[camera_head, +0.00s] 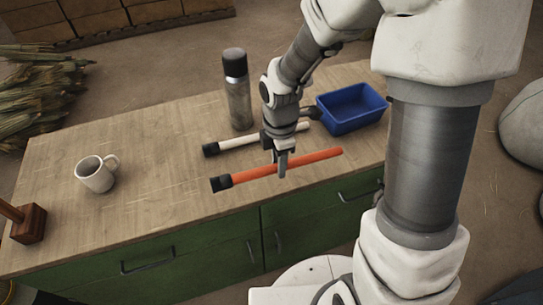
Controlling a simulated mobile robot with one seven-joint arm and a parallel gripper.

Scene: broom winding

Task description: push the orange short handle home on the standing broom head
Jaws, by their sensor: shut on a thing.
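The orange short handle (315,157) has a black end at its left. It lies level across my gripper (282,172), which is shut on it near its middle. The handle shows over the front edge of the worktop; I cannot tell how high it is. I cannot make out a standing broom head for certain. A brown wooden block with a short peg (29,225) stands at the worktop's left edge, partly cut off by the picture.
On the wooden worktop (150,215), a white handle with a black end (240,142) lies behind my gripper. A steel flask (238,95), a blue bin (350,108) and a white mug (97,174) stand there. Free room lies between mug and handles. Straw bundles (40,90) lie at the back left.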

